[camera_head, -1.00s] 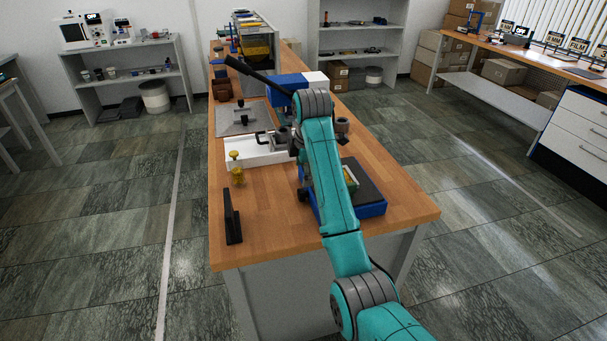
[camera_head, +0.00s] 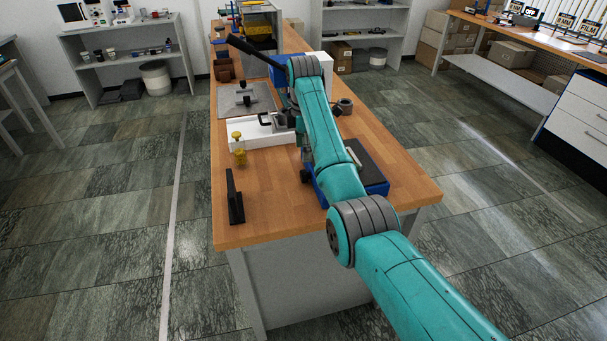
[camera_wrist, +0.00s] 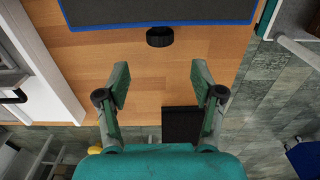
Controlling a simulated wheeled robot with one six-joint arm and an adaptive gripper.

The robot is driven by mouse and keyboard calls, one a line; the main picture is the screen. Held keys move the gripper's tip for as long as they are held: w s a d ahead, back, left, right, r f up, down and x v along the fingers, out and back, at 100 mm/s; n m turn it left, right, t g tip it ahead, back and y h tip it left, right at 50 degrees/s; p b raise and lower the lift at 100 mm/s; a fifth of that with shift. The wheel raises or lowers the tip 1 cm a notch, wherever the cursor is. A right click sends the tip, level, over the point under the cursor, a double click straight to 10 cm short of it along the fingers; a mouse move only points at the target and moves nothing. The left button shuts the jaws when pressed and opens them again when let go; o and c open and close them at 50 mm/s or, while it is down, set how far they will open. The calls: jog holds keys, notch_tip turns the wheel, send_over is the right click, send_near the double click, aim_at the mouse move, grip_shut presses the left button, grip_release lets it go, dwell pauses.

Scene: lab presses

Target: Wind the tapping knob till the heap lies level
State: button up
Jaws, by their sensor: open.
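A black ribbed knob (camera_wrist: 160,37) sticks out from the edge of a blue-rimmed unit with a dark top (camera_wrist: 155,12). In the head view the knob (camera_head: 305,176) shows at the near left side of the blue unit (camera_head: 378,188), on the wooden bench. My gripper (camera_wrist: 160,82) is open and empty, its two fingers apart and pointing toward the knob, which lies beyond the fingertips and roughly centred between them. In the head view my arm hides the gripper and part of the unit. I cannot make out the heap; a pale strip shows beside my arm on the unit.
A long black lever (camera_head: 258,51) rises further back. Bare wood (camera_head: 275,195) lies between the plate and the unit.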

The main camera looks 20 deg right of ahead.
aim_at(304, 173)
notch_tip(304, 173, down, 10)
dwell(0.5)
jog(key=c, duration=1.1)
jog(key=shift+t, duration=0.3)
jog(key=shift+c, duration=0.2)
jog(key=shift+s+t, duration=0.15)
jog(key=shift+t, duration=1.05)
jog(key=o, duration=1.1)
